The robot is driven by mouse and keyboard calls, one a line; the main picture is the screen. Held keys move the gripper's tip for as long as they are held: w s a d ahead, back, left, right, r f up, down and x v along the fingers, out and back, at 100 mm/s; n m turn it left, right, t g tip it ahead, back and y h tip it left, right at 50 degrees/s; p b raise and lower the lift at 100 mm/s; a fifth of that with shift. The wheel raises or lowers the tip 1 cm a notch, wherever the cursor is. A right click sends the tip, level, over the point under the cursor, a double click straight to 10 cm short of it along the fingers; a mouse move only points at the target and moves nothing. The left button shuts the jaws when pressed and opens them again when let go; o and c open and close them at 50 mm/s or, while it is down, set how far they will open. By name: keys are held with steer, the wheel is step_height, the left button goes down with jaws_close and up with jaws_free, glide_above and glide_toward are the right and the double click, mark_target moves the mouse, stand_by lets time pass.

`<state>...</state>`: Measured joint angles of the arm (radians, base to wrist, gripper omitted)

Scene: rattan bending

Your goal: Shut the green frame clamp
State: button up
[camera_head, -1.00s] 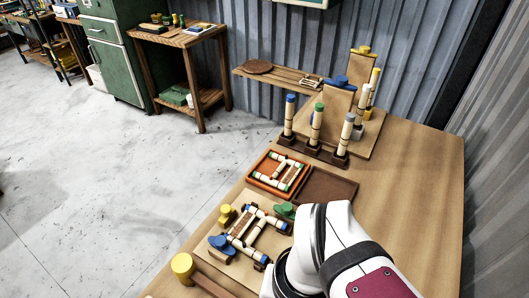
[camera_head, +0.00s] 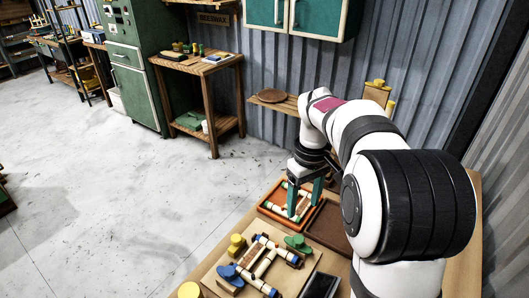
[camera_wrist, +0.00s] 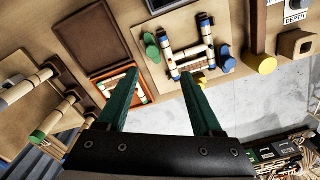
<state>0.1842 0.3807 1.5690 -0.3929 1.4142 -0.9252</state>
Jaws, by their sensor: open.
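The green frame clamp (camera_head: 298,244) sits at the far edge of a pale board (camera_head: 215,281), beside a small frame of pale rods with blue ends (camera_head: 262,262). It also shows in the wrist view (camera_wrist: 152,46), just left of the frame. Whether its jaw touches the frame cannot be told. My gripper (camera_head: 304,201) is open and empty, its green fingers pointing down over the orange tray in the head view, beyond the clamp and apart from it. The wrist view shows both fingers (camera_wrist: 159,84) spread, with the clamp between and beyond their tips.
A yellow clamp (camera_head: 236,244) and a blue clamp (camera_head: 228,272) flank the frame. The orange tray (camera_head: 267,211) holds green-ended rods; an empty brown tray (camera_head: 328,236) lies beside it. Upright rods in holders (camera_wrist: 50,120) stand left in the wrist view.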

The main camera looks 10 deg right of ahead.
mark_target(299, 239)
steer(key=shift+n, duration=0.4)
steer(key=f, duration=0.5)
steer(key=w+f, duration=0.1)
steer(key=f, duration=0.5)
steer(key=d+f, duration=0.1)
steer(key=f, duration=0.4)
steer(key=shift+w+f, duration=0.35)
jaws_close()
